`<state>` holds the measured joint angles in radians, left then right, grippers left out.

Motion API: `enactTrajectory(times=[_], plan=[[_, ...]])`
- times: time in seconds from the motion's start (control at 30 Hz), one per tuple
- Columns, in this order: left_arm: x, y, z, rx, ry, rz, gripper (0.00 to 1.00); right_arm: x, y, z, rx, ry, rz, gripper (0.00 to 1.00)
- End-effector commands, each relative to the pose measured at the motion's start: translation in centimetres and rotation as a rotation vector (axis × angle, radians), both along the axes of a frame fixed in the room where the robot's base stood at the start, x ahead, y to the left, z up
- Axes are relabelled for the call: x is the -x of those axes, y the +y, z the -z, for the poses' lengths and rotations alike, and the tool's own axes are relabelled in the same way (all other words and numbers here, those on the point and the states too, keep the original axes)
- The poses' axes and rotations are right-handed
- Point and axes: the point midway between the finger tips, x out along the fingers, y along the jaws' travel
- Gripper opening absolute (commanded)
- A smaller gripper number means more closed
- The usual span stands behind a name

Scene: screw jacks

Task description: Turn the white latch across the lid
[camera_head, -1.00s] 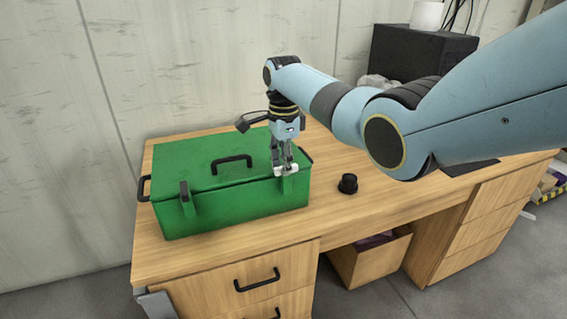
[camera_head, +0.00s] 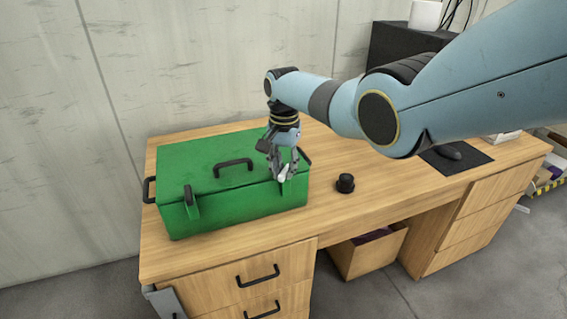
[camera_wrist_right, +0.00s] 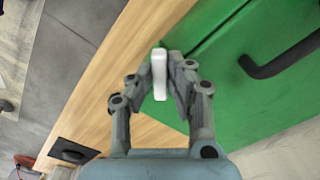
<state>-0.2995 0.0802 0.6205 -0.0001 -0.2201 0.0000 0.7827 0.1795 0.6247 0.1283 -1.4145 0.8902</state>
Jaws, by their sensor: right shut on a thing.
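A closed green box (camera_head: 245,202) with a black lid handle (camera_head: 233,165) sits on the wooden desk. The small white latch (camera_head: 284,172) is at the front right of its lid edge. My right gripper (camera_head: 285,176) points down at it and is shut on it. In the right wrist view the white latch (camera_wrist_right: 159,75) is between the two grey fingertips of my right gripper (camera_wrist_right: 161,76), beside the seam between lid and box. The lid handle (camera_wrist_right: 280,55) also shows there. In the head view the latch's lower end slants to the left. My left gripper is not in view.
A dark clasp (camera_head: 191,201) is at the box's front left. A black knob (camera_head: 345,183) stands on the desk (camera_head: 390,190) right of the box. A mouse on a dark mat (camera_head: 455,157) lies farther right.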

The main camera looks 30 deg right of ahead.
Motion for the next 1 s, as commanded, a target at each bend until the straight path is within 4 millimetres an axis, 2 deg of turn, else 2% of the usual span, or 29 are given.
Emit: enactTrajectory(times=[0.6, 1.0], plan=[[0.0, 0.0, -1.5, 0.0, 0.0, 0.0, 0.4, 0.2, -0.3, -0.1, -0.002, 0.0, -0.557, 0.0], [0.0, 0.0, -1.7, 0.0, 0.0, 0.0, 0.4, 0.2, -0.4, 0.0, 0.0, -0.001, -0.762, 0.0]])
